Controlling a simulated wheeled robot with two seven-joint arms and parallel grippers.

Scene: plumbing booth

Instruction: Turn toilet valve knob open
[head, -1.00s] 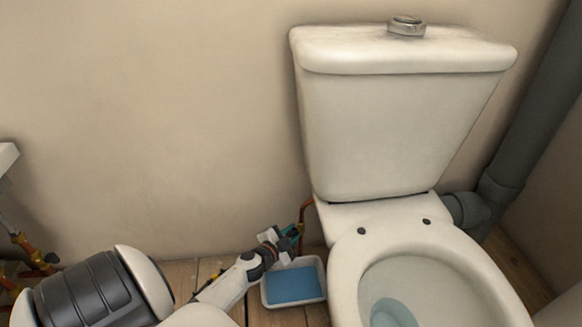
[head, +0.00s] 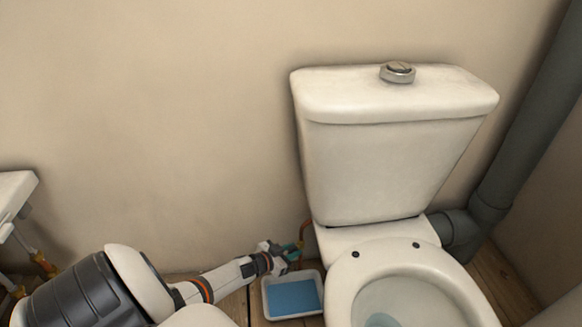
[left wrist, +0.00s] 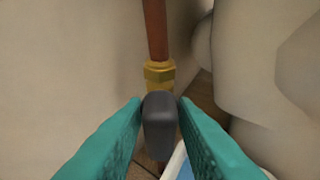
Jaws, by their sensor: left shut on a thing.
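The toilet (head: 395,170) stands right of centre in the head view, against the wall. My left gripper (head: 292,251) reaches in low beside its left side, at the copper pipe (head: 306,232). In the left wrist view the two teal fingers of my left gripper (left wrist: 159,125) are shut on a dark grey valve knob (left wrist: 159,127), one finger on each side. Behind the knob are a brass fitting (left wrist: 158,74) and the vertical copper pipe above it. The knob is hidden by the gripper in the head view. My right gripper is not in view.
A white tray with a blue inside (head: 266,306) lies on the wooden floor just below the gripper. A grey waste pipe (head: 505,165) runs at the right. A white basin edge (head: 14,190) with pipes is at the far left.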

